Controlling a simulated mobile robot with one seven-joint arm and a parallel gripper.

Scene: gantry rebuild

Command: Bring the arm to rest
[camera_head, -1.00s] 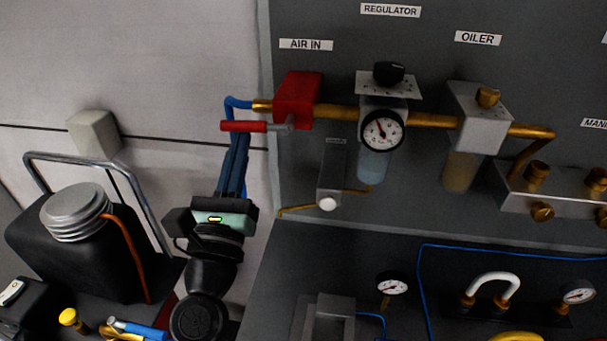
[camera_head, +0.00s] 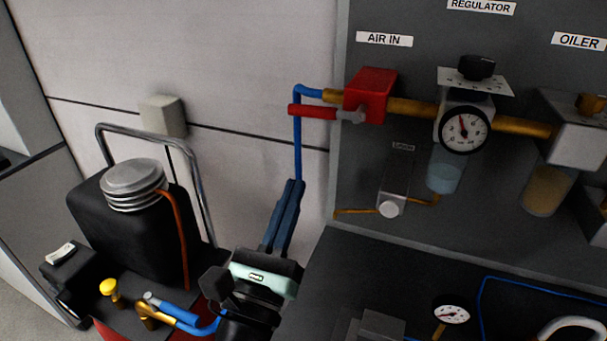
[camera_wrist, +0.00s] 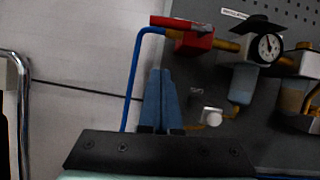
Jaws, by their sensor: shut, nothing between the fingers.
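My gripper (camera_head: 293,183) is in the lower middle of the head view, its two long blue fingers pointing up and closed together with nothing between them. In the wrist view my gripper (camera_wrist: 161,72) shows the same closed fingers against the wall and panel edge. Its tips are below the red valve handle (camera_head: 313,111) and look apart from it. The handle points left from the red AIR IN block (camera_head: 372,95). The rest of my arm runs out of the bottom of the head view.
A blue hose (camera_head: 297,140) drops from the AIR IN fitting behind my fingers. A regulator gauge (camera_head: 463,129) and brass pipe are right on the panel. A black tank (camera_head: 130,230) with a metal handle frame stands left. Bare wall (camera_head: 240,60) lies above.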

